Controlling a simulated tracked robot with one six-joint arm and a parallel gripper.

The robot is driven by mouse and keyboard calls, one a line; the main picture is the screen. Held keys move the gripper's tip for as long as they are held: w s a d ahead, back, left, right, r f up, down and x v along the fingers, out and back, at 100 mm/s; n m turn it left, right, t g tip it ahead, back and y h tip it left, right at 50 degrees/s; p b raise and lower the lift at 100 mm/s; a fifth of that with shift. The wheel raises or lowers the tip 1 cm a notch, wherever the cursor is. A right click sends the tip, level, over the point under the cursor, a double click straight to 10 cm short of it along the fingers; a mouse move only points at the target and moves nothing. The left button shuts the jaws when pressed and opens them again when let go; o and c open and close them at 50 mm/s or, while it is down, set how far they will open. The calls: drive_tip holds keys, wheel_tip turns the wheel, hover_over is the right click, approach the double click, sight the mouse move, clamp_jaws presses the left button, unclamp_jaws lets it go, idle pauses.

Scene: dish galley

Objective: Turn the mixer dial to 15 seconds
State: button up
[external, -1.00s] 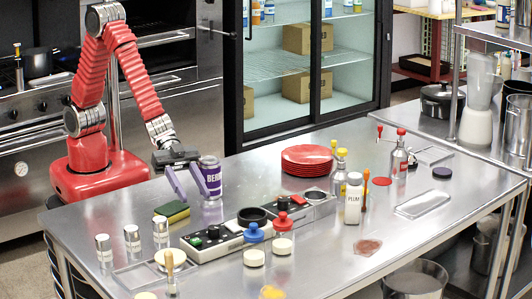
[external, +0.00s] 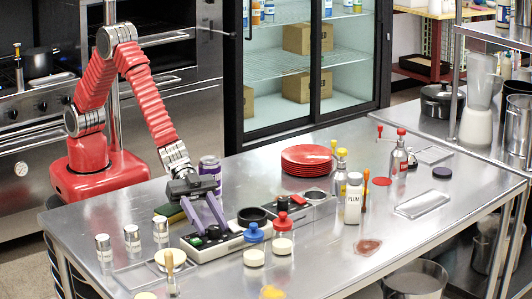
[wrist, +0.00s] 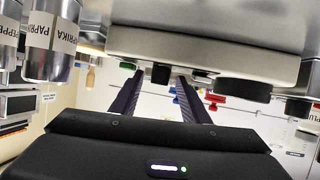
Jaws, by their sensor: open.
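The mixer base (external: 215,247) is a long grey and white unit on the steel table. In the wrist view, the picture is upside down: the dial (wrist: 160,74) shows between the fingertips (wrist: 159,80), with the green button (wrist: 127,65) to one side. I cannot tell whether either finger touches the dial. The dial's setting is not readable.
A purple can (external: 210,168) stands just behind my gripper. A green sponge (external: 170,211) lies to its left. Silver spice tins (external: 132,238) stand to the left.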

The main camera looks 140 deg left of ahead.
drive_tip(key=shift+w+f, duration=0.1)
drive_tip(key=shift+w, duration=0.2)
drive_tip(key=shift+c, duration=0.3)
drive_tip(key=c, duration=1)
drive_tip(key=shift+w+a+m+g+h, duration=0.15)
drive_tip(key=shift+m+g+h, duration=0.1)
drive_tip(key=shift+m+h, duration=0.6)
drive_tip(key=shift+w+a+m+g+h, duration=0.1)
drive_tip(key=shift+m+g+h, duration=0.15)
drive_tip(key=shift+m+h, duration=0.6)
drive_tip(key=shift+h, duration=0.3)
drive_tip(key=shift+m+g+h, duration=0.3)
drive_tip(key=shift+m, duration=0.1)
drive_tip(key=shift+m+h, duration=0.3)
drive_tip(key=shift+h, duration=0.1)
